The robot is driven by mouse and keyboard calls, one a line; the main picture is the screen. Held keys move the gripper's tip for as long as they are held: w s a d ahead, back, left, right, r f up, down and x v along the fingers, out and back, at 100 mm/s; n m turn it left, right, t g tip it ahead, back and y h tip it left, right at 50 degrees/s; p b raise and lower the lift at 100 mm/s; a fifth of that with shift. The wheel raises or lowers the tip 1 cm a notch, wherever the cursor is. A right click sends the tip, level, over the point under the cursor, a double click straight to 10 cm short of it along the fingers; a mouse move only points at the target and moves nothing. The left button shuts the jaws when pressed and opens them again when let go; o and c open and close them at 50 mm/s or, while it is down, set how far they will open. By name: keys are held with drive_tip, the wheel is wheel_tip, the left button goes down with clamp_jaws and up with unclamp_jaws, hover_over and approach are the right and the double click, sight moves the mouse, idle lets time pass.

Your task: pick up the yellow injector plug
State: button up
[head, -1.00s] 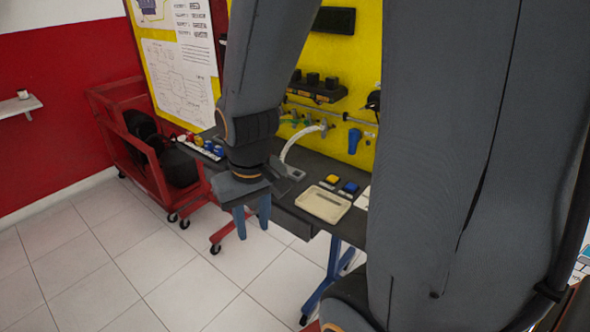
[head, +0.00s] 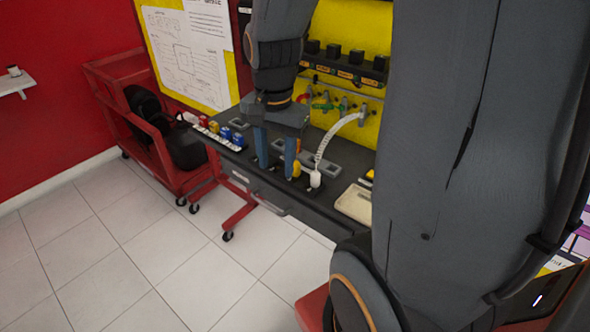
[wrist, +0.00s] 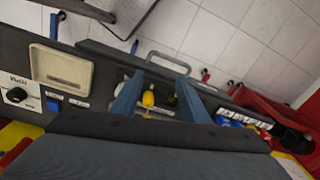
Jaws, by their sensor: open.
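The yellow injector plug (wrist: 148,99) shows as a small yellow piece between the fingers of my gripper (wrist: 158,84) in the wrist view. In the head view a small yellow piece (head: 297,168) shows beside the right finger, partly hidden by it. My gripper (head: 276,164) is open and points down over the dark bench (head: 262,187). The fingers straddle the plug in the wrist view, with space on both sides. I cannot tell how far the fingertips are above the bench.
A white coiled hose (head: 322,150) ends on the bench just right of my gripper. A beige tray (head: 354,204) lies further right. A rack of coloured pieces (head: 220,138) is at left. Valves and dark knobs (head: 345,62) line the yellow panel behind. A red cart (head: 150,130) stands left.

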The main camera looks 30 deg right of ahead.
sight(296, 163)
drive_tip(key=w+d+m, duration=0.1)
drive_tip(key=d+m, duration=0.1)
drive_tip(key=m, duration=0.1)
drive_tip(key=w+d+r+m, duration=0.1)
drive_tip(key=d+m, duration=0.1)
drive_tip(key=m, duration=0.2)
drive_tip(key=w+d+r+m+b, duration=0.1)
drive_tip(key=d+m, duration=0.1)
drive_tip(key=m, duration=0.2)
drive_tip(key=shift+d+r+g, duration=0.2)
drive_tip(key=shift+d+g, duration=0.1)
drive_tip(key=shift+g, duration=0.1)
drive_tip(key=shift+d+f+m, duration=0.1)
drive_tip(key=shift+f+m, duration=0.3)
drive_tip(key=shift+f, duration=0.15)
drive_tip(key=shift+w+d+f+p, duration=0.1)
drive_tip(key=shift+f+p, duration=0.4)
drive_tip(key=shift+f, duration=1.15)
drive_tip(key=shift+w+d+f+p, duration=0.1)
drive_tip(key=shift+f+p, duration=0.35)
drive_tip(key=shift+f, duration=1.2)
clamp_jaws()
